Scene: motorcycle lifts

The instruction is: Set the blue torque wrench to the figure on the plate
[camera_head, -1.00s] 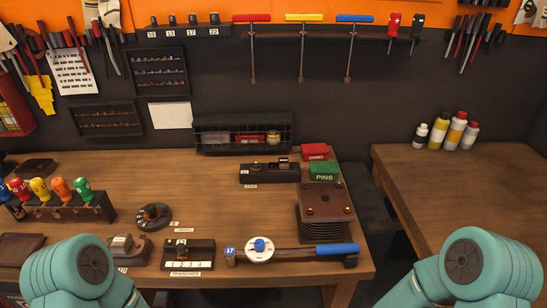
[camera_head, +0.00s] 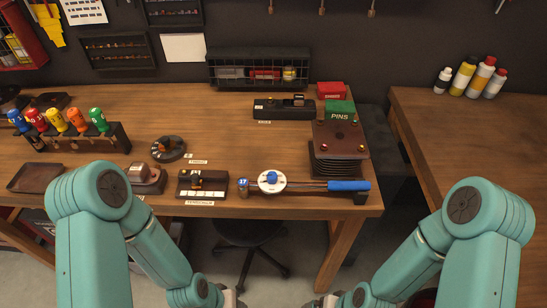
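The blue torque wrench (camera_head: 347,185) lies along the front edge of the workbench. Its blue handle points right, a white dial with a blue centre (camera_head: 271,180) sits mid-shaft, and its left end carries a blue tag reading 17. The dial's setting is too small to read. Left of it stands a dark block with a pale strip of small marks (camera_head: 203,184), with a label in front. I cannot tell which thing is the task's plate. My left gripper (camera_head: 230,299) and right gripper (camera_head: 327,301) are low at the bottom edge, partly cut off, away from the wrench.
A stack of dark plates (camera_head: 340,150), a green PINS box (camera_head: 339,110) and a red box (camera_head: 331,90) stand behind the wrench. A black knob (camera_head: 168,149) and coloured-handled tools (camera_head: 67,122) are left. A stool (camera_head: 250,240) stands under the bench.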

